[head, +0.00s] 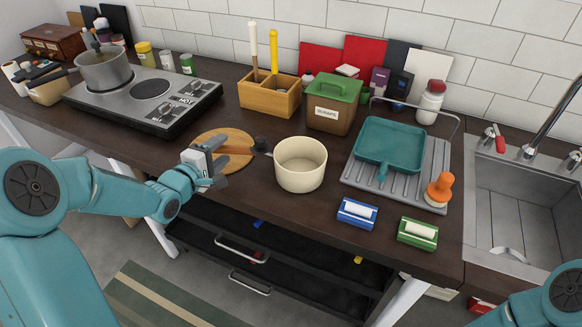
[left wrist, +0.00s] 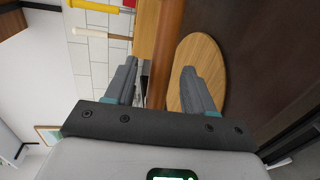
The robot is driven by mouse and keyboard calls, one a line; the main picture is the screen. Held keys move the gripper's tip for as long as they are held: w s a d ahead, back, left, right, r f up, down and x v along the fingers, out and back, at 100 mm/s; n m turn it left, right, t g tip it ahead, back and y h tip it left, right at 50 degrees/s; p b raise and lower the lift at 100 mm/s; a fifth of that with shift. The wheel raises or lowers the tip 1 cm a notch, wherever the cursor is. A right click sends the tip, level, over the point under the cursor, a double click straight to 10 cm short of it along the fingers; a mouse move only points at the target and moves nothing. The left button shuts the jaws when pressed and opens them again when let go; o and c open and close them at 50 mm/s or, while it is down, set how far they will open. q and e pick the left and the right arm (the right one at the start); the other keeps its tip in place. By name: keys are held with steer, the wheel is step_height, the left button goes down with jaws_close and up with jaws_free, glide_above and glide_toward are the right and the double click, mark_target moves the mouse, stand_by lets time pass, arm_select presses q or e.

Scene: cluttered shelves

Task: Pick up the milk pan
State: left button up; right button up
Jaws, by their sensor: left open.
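The milk pan (head: 301,166) appears to be the cream, round, empty pan upright on the dark counter in the head view. My right gripper is out of view.
A wooden caddy (head: 270,97) and green-lidded box (head: 333,104) stand behind the pan. A drying rack (head: 432,178) with a teal pan (head: 390,143) is to its right, with blue (head: 357,212) and green (head: 418,233) sponge packs in front. A stove (head: 150,95) stands left.

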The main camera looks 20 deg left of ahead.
arm_select(q)
steer(key=x, duration=0.3)
steer(key=shift+w, duration=0.1)
jaws_close()
